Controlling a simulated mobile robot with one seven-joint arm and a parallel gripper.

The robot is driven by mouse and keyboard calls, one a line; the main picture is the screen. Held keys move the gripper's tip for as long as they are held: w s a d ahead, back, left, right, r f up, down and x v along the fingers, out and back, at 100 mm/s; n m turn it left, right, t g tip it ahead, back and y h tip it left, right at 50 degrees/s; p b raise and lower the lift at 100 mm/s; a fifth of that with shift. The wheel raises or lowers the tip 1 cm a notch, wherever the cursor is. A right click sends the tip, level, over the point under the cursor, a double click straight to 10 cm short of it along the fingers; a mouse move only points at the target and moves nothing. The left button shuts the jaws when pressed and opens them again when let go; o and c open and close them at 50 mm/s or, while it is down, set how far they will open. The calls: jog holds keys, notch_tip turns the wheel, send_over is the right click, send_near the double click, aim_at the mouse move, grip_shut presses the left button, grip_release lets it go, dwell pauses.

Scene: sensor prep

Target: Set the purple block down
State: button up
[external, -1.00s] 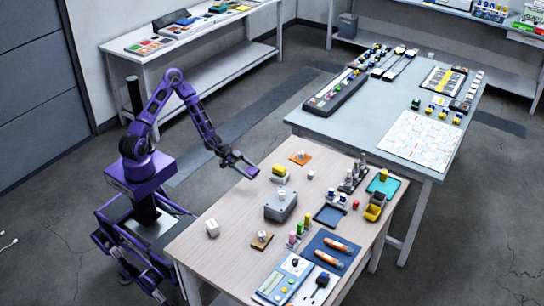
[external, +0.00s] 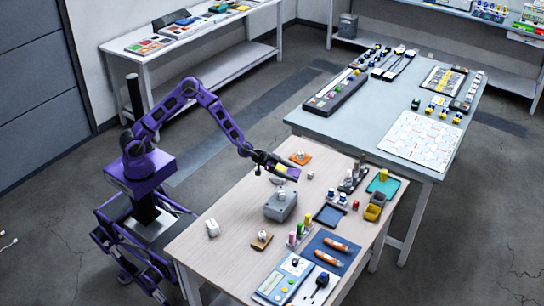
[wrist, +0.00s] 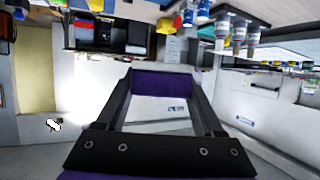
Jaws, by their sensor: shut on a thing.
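My gripper (external: 272,164) is over the far-left part of the wooden table (external: 215,255), its jaws shut on the purple block (external: 290,174). In the wrist view the purple block (wrist: 165,85) spans the gap between the two dark fingertips (wrist: 165,80). In the external view the block is in front of a yellow block (external: 281,166), which is partly hidden by my gripper. I cannot tell whether the purple block touches anything below it.
A grey box (external: 281,208) with a small white piece on top stands just in front. Small parts and trays crowd the right side.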

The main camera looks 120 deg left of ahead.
jog(key=w+d+r+n+g+y, duration=0.1)
jog(key=w+d+n+g+y, duration=0.15)
jog(key=w+d, duration=0.65)
jog(key=n+g+y, duration=0.5)
jog(key=n+y, duration=0.1)
jog(key=n, duration=0.1)
send_over(248, 277)
jog(key=shift+h, duration=0.25)
notch_tip(248, 277, down, 14)
jog(key=shift+d+r+p, duration=0.15)
jog(key=shift+r+p, duration=0.1)
jog(key=shift+p, duration=0.2)
jog(key=shift+f+b, duration=0.45)
jog(key=shift+f, duration=1.6)
